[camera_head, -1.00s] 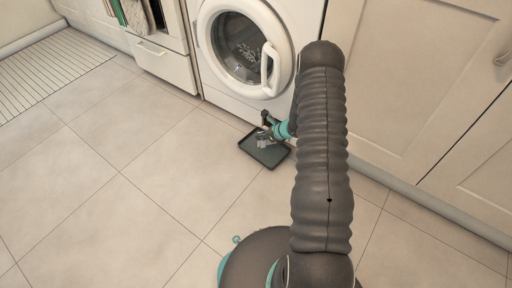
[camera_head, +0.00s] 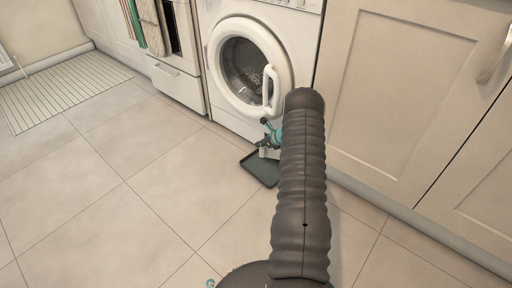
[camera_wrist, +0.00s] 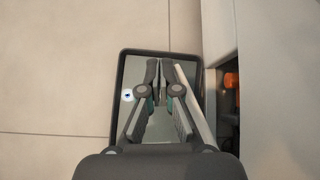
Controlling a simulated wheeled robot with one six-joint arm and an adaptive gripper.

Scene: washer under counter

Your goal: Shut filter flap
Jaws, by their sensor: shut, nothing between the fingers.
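The filter flap (camera_wrist: 197,108) looks like a pale strip standing out from the washer's base, beside the right finger in the wrist view. It appears open; I cannot tell whether the finger touches it. The dark filter opening (camera_wrist: 229,120) with an orange part (camera_wrist: 231,80) shows at the right of that view. My gripper (camera_wrist: 158,68) is shut and empty above the dark tray. In the head view my gripper (camera_head: 264,145) is small, low in front of the washing machine (camera_head: 230,118), and partly hidden by my arm.
The shallow dark tray (camera_head: 252,168) lies on the floor against the washer's base. The washer's round door (camera_head: 218,65) is closed above. Cabinet doors (camera_head: 400,90) stand to the right. Tiled floor (camera_head: 130,220) to the left is clear.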

